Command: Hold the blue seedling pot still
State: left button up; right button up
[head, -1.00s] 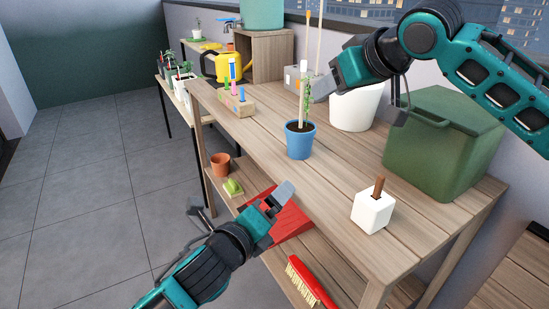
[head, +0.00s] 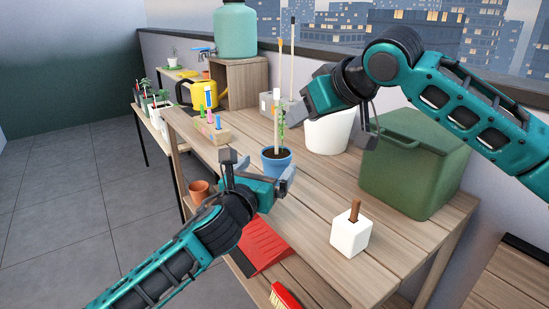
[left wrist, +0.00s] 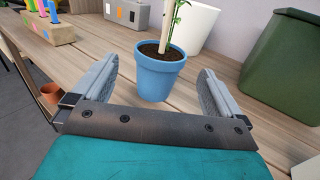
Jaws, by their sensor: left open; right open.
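The blue seedling pot (head: 277,164) stands upright on the wooden workbench, with dark soil, a green plant and a pale stake in it. It also shows in the left wrist view (left wrist: 157,79), just ahead of and between the open fingers. My left gripper (head: 258,170) is open and empty in front of the pot, its fingers in the left wrist view (left wrist: 158,92) apart from it. My right gripper (head: 335,110) is open, higher up and to the right of the pot, in front of a white pot; its fingertips are partly unclear.
A white pot (head: 329,132) and a green lidded bin (head: 412,170) stand behind and right. A white block with a brown stick (head: 350,236) is at the front right. A wooden marker holder (head: 213,133) stands left. A red dustpan (head: 263,246) lies on the lower shelf.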

aim_at(275, 157)
pick_arm(q)
jog(key=shift+x, duration=3.1)
jog(key=shift+c, duration=0.4)
jog(key=c, duration=1)
jog(key=o, duration=1.1)
